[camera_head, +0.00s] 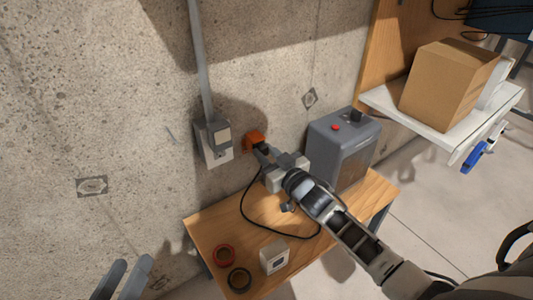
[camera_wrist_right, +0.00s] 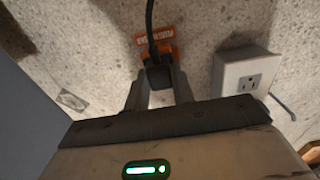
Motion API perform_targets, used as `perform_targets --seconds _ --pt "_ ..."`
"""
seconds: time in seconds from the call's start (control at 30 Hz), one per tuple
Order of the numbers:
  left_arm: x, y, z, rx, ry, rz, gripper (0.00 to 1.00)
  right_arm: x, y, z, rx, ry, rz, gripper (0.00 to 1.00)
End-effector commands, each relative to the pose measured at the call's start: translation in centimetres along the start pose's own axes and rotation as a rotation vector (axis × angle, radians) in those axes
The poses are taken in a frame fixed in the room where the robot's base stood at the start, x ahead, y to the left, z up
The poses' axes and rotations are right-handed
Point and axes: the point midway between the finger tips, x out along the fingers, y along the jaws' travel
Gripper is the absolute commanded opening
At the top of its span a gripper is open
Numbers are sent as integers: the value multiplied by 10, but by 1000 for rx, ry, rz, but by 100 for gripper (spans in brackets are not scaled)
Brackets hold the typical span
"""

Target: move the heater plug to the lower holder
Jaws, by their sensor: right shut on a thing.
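My right gripper (camera_head: 262,152) is shut on the black heater plug (camera_wrist_right: 157,76), which sits between both fingers in the right wrist view. The plug is right at an orange holder (camera_head: 254,141) on the concrete wall; the holder also shows in the right wrist view (camera_wrist_right: 153,44), with lettering on it. I cannot tell whether the plug is seated in it. A black cable (camera_head: 246,205) hangs from the plug onto the bench. My left gripper (camera_head: 122,278) is open and empty at the bottom left, with only its fingers showing.
A wall outlet (camera_head: 217,153) with a conduit is left of the holder. A grey heater box (camera_head: 342,148) stands right of my right gripper. The wooden bench (camera_head: 208,228) holds a red ring (camera_head: 224,255), a black ring (camera_head: 239,279) and a small white box (camera_head: 274,256).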

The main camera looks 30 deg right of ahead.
Motion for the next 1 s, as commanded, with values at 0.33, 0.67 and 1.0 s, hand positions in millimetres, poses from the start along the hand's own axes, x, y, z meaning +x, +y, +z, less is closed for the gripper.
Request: perform_targets --seconds 0.33,0.67,1.0 --pt "-1 2 -4 0 -1 0 36 0 0 -1 1 0 1 0" --pt "-1 2 -3 -1 -1 0 36 1 0 0 0 1 0 0" --pt "-1 2 -3 -1 -1 0 36 2 0 -1 0 1 0 50"
